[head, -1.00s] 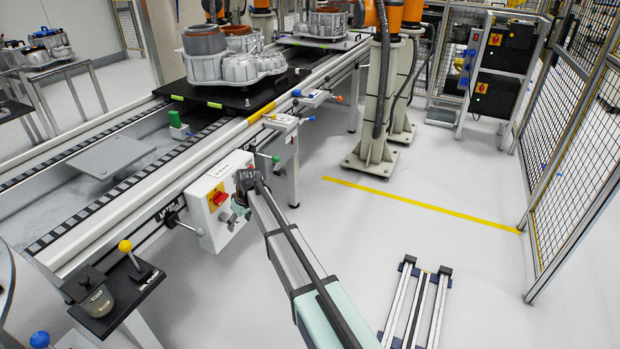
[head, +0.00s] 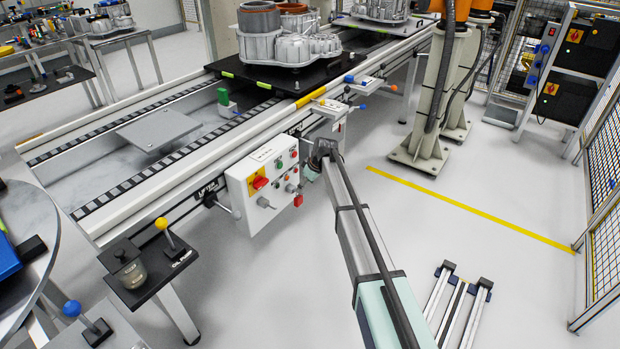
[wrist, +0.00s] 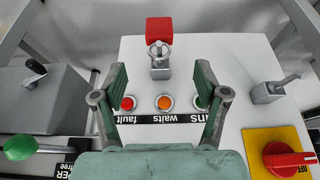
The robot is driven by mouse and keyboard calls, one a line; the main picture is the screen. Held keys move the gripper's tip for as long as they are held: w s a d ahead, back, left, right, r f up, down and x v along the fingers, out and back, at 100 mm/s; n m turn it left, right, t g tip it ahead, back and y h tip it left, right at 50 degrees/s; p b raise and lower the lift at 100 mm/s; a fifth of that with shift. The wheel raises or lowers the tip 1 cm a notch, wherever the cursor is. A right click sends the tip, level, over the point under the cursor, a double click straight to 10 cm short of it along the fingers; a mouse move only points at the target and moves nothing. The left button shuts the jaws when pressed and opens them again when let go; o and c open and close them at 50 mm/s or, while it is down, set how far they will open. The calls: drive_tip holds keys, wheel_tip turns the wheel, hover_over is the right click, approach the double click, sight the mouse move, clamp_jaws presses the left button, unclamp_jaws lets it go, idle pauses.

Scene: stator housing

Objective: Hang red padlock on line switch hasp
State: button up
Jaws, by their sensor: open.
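The red padlock (head: 298,200) hangs by its metal shackle at a small peg (head: 290,188) on the white control box (head: 239,201). In the wrist view the padlock (wrist: 159,30) is at top centre, beyond my fingertips. The red line switch (head: 259,183) sits on a yellow plate, with a small metal fitting that looks like the hasp (head: 265,203) below it. In the wrist view the switch (wrist: 289,159) is at lower right and the hasp (wrist: 275,90) above it. My gripper (wrist: 160,75) is open and empty, its green fingers apart, facing the peg without holding the padlock.
Indicator lamps (wrist: 164,102) sit between my fingers in the wrist view; a finger partly hides one. A green-knobbed lever (wrist: 20,147) is at left. The conveyor rail (head: 150,187) runs behind the box. Open floor (head: 430,230) lies to the right.

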sight(299, 197)
drive_tip(key=x, duration=1.1)
drive_tip(key=shift+w+p, duration=0.1)
drive_tip(key=shift+p, duration=0.2)
drive_tip(key=c, duration=1.3)
